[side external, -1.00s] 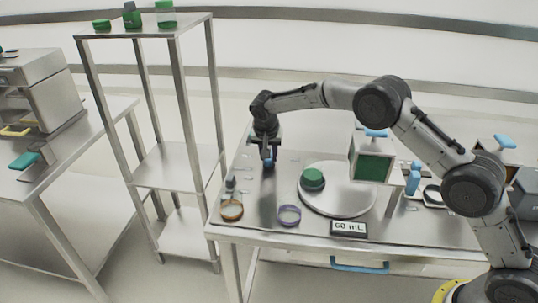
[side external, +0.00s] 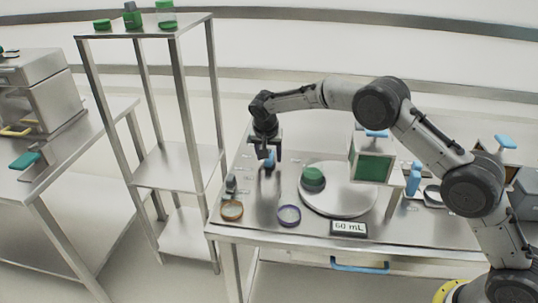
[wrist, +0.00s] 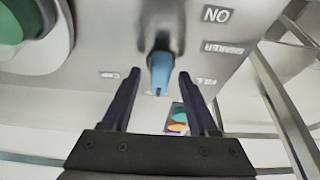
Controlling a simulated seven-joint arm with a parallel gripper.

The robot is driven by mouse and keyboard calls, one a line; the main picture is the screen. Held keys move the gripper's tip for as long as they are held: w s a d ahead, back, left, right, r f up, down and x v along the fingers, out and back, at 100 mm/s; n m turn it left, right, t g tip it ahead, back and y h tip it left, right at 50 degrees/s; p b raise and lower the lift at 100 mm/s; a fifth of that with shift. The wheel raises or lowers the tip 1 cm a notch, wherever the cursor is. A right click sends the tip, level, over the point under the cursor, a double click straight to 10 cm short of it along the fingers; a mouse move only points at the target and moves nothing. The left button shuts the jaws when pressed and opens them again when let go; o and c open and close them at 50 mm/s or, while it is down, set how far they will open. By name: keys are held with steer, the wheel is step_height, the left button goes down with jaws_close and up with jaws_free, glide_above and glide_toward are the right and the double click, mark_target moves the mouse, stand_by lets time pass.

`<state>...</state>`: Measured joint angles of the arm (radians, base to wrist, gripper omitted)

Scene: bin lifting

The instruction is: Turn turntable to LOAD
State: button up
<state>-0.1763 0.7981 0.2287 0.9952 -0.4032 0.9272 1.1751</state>
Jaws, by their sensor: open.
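The turntable is a round pale disc (side external: 352,200) on the steel table, with a green round object (side external: 313,178) on its left part. Its edge also shows at the upper left of the wrist view (wrist: 66,40). A small blue handle (side external: 269,162) stands left of the turntable. In the wrist view the blue handle (wrist: 160,68) points toward me, with small printed labels around it; one reads "NO". My gripper (side external: 267,152) is open, just above the handle. Its fingertips (wrist: 160,76) lie either side of the handle in the wrist view, with gaps; I cannot tell the depth.
A display reading "60 mL" (side external: 349,229) stands at the table front. A metal shelf (side external: 178,165) stands left of the table.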

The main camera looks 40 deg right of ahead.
steer(key=v, duration=1.4)
